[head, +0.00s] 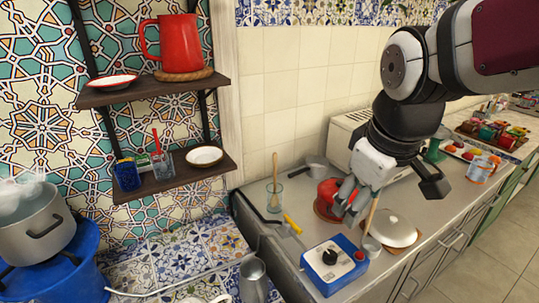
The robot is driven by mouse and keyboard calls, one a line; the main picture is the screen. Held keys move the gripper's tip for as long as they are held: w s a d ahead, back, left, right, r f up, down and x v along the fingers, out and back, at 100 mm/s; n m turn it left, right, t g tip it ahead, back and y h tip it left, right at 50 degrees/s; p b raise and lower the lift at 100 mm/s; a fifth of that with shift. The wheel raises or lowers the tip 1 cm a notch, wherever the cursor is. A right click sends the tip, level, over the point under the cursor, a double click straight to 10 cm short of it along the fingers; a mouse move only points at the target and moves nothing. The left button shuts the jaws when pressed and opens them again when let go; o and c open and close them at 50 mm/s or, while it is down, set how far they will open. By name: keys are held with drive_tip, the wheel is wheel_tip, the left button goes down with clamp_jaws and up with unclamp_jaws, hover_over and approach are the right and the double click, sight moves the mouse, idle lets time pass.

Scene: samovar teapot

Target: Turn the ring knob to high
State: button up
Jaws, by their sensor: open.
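A blue box (318,283) stands near the front edge of the counter. A black knob (329,257) sits on a white dial on its top face, and it looks like the ring knob. Its setting is too small to read. A small red part (360,255) sits to the right of the knob. My gripper (345,209) is open and points down, above and behind the box, apart from the knob in the picture. It partly covers a red pot (325,190) on the counter.
A white-lidded dish (394,230) and a small cup with a wooden utensil (371,246) stand right of the box. A glass with a wooden spoon (274,196), a yellow-handled item (292,223) and a grey saucepan (316,168) are behind it. A metal jug (253,280) stands left.

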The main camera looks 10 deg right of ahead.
drive_tip(key=w+d+f+n+g+p, duration=0.2)
drive_tip(key=w+f+n, duration=0.5)
drive_tip(key=w, duration=0.1)
drive_tip(key=n+g, duration=0.2)
drive_tip(key=n, duration=0.3)
approach(331, 255)
drive_tip(key=shift+y, duration=0.3)
drive_tip(key=f+p, duration=0.1)
drive_tip(key=f, duration=0.3)
drive_tip(key=f+p, duration=0.1)
drive_tip(key=f, duration=0.4)
drive_tip(key=shift+d+p, duration=0.2)
drive_tip(key=shift+p, duration=0.1)
drive_tip(key=shift+r, duration=0.1)
drive_tip(key=c, duration=1.2)
